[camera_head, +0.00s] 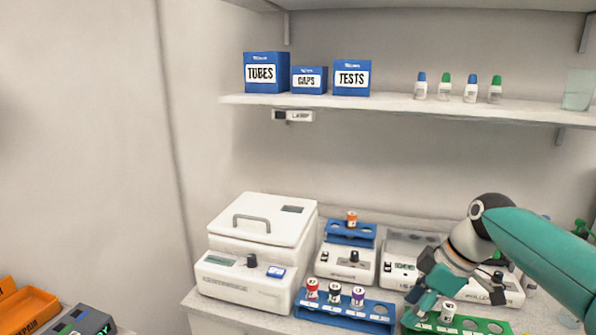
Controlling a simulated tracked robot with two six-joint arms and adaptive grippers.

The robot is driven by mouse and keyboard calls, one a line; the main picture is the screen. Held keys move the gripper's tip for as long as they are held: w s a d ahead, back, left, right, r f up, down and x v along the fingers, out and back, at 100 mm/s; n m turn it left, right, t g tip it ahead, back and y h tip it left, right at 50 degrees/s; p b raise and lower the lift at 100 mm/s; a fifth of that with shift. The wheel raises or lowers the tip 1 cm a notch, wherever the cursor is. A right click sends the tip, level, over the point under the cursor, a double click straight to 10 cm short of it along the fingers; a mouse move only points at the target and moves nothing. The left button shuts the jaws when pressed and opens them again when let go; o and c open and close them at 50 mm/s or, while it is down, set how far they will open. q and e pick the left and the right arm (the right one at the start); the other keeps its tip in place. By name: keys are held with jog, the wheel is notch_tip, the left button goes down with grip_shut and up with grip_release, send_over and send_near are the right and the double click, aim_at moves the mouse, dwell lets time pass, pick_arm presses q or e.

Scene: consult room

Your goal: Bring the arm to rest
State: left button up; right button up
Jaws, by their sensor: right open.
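My right arm comes in from the right, and its right gripper (424,300) points down over the left end of a green tube rack (490,328) at the front of the counter. The gripper is open. A tube with a pale cap (448,312) stands in the green rack just to the right of the gripper, and I cannot tell whether they touch. The arm hides part of the machines behind it. My left gripper is not in view.
A blue rack (375,312) with several capped tubes stands left of the gripper. Behind are a white centrifuge (240,285), a mixer (345,265) with a small blue rack, and other devices. A shelf (390,103) with blue boxes and bottles hangs above. Orange bins (28,308) are lower left.

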jog(key=s+a+f+m+g, duration=0.15)
jog(key=s+f, duration=0.25)
jog(key=f, duration=0.5)
jog(key=s+a+f+g, duration=0.1)
jog(key=s+f+g, duration=0.15)
jog(key=f, duration=0.75)
jog(key=s+a+f+m+g, duration=0.15)
jog(key=s+f, duration=0.25)
jog(key=f, duration=0.5)
jog(key=s+a+f+m+t, duration=0.2)
jog(key=s+f+m, duration=0.4)
jog(key=s, duration=0.1)
jog(key=s+a+f+m+t, duration=0.2)
jog(key=s+a+f+m, duration=0.1)
jog(key=s+f+m, duration=0.3)
jog(key=shift+s+f, duration=0.4)
jog(key=shift+f, duration=0.25)
